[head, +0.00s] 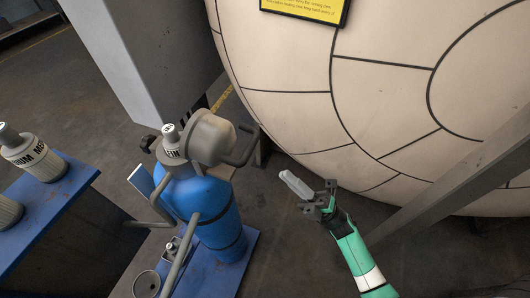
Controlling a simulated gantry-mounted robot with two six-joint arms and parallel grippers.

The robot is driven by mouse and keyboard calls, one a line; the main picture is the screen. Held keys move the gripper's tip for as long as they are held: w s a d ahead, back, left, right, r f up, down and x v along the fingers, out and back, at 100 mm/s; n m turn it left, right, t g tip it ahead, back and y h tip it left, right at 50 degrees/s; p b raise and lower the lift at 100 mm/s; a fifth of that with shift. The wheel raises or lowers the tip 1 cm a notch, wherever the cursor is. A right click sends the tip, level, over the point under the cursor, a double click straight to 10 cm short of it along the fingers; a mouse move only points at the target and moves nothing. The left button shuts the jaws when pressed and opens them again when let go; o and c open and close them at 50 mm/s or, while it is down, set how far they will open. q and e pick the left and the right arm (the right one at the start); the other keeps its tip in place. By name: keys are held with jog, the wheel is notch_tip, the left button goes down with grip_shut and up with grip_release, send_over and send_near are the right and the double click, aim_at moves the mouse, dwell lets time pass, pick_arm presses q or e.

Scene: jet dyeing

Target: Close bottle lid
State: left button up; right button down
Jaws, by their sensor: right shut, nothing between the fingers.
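A blue bottle (206,196) with dark bands stands on a blue base, left of the picture's middle in the head view. A grey domed lid (211,139) sits tilted at the right of its top, and a dark bent handle (247,150) sticks out from it to the right. I cannot tell how the lid meets the bottle's mouth. My right gripper (294,184) is shut and empty, right of the bottle and apart from the lid and handle. My left gripper is not in view.
A lettered container (34,155) stands on a blue table (60,205) at the left. A large cream vessel (350,90) fills the upper right. A grey beam (460,172) crosses the lower right. Grey pipes (184,255) run in front of the bottle. Open floor lies around my right gripper.

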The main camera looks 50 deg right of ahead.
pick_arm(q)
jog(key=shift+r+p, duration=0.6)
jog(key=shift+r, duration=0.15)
pick_arm(e)
jog(key=x, duration=0.8)
jog(key=shift+w+r, duration=0.25)
jog(key=shift+w, duration=0.05)
jog(key=shift+a, duration=0.1)
